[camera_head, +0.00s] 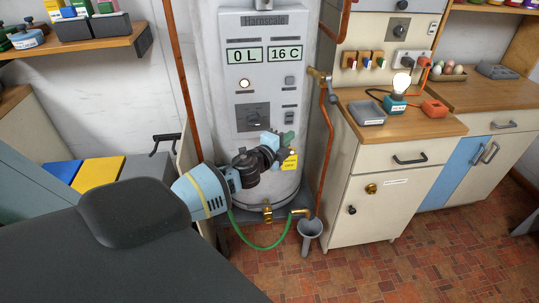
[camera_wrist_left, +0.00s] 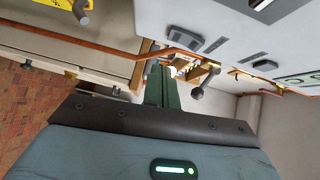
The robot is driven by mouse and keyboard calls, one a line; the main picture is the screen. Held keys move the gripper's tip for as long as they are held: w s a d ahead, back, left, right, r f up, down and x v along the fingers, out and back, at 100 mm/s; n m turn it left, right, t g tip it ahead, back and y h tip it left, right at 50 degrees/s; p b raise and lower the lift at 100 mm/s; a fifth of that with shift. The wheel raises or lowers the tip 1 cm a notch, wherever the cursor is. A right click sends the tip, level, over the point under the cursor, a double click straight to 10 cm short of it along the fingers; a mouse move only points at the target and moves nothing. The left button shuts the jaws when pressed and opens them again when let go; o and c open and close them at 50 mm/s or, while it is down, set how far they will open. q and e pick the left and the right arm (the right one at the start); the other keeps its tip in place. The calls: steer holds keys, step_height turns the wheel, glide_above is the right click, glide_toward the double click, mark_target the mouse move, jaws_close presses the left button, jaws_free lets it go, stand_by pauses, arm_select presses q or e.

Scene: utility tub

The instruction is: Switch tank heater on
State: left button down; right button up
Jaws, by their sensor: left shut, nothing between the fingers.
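The tank heater (camera_head: 222,60) is a tall pale cylinder with displays reading "0 L" and "16 C". Its front has a round lit lamp (camera_head: 244,84), a dark control plate (camera_head: 252,117) and two small switches on the right, an upper one (camera_head: 289,81) and a lower one (camera_head: 290,112). My left gripper (camera_head: 287,139) is in front of the tank's lower right, below the lower switch. Its green fingers (camera_wrist_left: 160,86) are shut and empty in the wrist view. The tank front (camera_wrist_left: 225,18) fills that view's upper right, with a switch (camera_wrist_left: 187,43) apart from the fingers. My right gripper is out of view.
A yellow tag (camera_head: 290,161) hangs beside the gripper. A copper pipe (camera_head: 324,140) runs along the tank's right side. A green hose (camera_head: 262,246) and a funnel drain (camera_head: 310,232) are below. A wooden counter (camera_head: 440,120) stands at right.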

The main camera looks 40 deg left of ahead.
arm_select(q)
steer(key=s, duration=1)
steer(key=shift+d+f+b, duration=0.3)
steer(key=shift+d+f, duration=0.1)
steer(key=shift+f, duration=0.05)
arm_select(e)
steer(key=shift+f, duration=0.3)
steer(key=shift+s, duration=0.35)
arm_select(q)
steer(key=s+d+f+n+g+h+p, duration=0.1)
steer(key=s+d+f+n, duration=0.3)
steer(key=s, duration=0.8)
steer(key=s+d+f+n+g+h+p, duration=0.1)
steer(key=s+d+f+n+g, duration=0.3)
steer(key=s+d+f, duration=0.4)
steer(key=s+d+f+n+g+h+p, duration=0.1)
steer(key=s+d+f+n+g+p, duration=0.2)
steer(key=s, duration=1.2)
steer(key=d+f+n, duration=0.3)
steer(key=d, duration=0.2)
steer(key=shift+s+d, duration=0.35)
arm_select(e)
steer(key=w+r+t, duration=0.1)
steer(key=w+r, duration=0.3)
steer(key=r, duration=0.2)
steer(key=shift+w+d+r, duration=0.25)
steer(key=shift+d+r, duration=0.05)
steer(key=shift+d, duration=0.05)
arm_select(q)
steer(key=shift+n, duration=0.3)
